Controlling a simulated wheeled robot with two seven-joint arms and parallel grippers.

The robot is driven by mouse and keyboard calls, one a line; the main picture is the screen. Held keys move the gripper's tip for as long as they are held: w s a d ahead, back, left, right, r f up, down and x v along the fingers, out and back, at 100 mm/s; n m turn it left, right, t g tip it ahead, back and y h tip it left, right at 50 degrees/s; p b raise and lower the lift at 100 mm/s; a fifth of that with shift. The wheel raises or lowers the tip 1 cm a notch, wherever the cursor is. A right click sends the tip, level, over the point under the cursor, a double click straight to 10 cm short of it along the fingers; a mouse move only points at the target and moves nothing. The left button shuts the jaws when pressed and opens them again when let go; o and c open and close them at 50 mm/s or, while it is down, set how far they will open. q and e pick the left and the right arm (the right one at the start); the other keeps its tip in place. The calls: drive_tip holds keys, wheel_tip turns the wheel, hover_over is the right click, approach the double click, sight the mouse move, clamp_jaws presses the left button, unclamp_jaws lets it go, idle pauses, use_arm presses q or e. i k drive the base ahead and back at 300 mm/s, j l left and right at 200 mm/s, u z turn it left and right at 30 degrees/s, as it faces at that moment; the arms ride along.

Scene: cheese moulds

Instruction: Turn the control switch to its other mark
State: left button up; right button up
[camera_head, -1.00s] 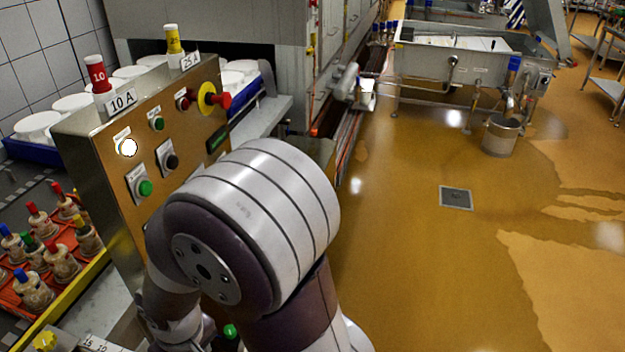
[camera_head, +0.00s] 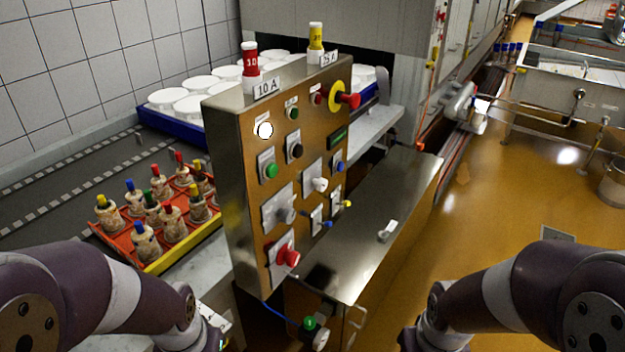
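The steel control panel (camera_head: 236,180) stands upright in the middle of the head view. Its brown front carries several switches: a black knob (camera_head: 295,151), a white knob (camera_head: 320,185), a grey knob (camera_head: 286,215), a red knob (camera_head: 289,257), and small blue and yellow levers (camera_head: 346,204). I cannot tell which one is the control switch, and their marks are too small to read. My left arm comes in at the lower left and my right arm at the lower right, both apart from the panel front. Neither gripper's fingers show.
A red emergency button (camera_head: 349,101) sticks out at the panel's upper right. An orange crate of bottles (camera_head: 152,258) and a blue tray (camera_head: 165,122) of white moulds are left and behind. A steel box (camera_head: 385,195) stands right of the panel.

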sight(322, 184)
drive_tip(key=i+l+z, duration=0.1)
drive_tip(key=l, duration=0.3)
drive_tip(key=i+l+z, duration=0.15)
drive_tip(key=i+l, duration=0.2)
drive_tip(key=i+l+z, duration=0.1)
drive_tip(key=l, duration=0.25)
drive_tip(key=i, duration=0.1)
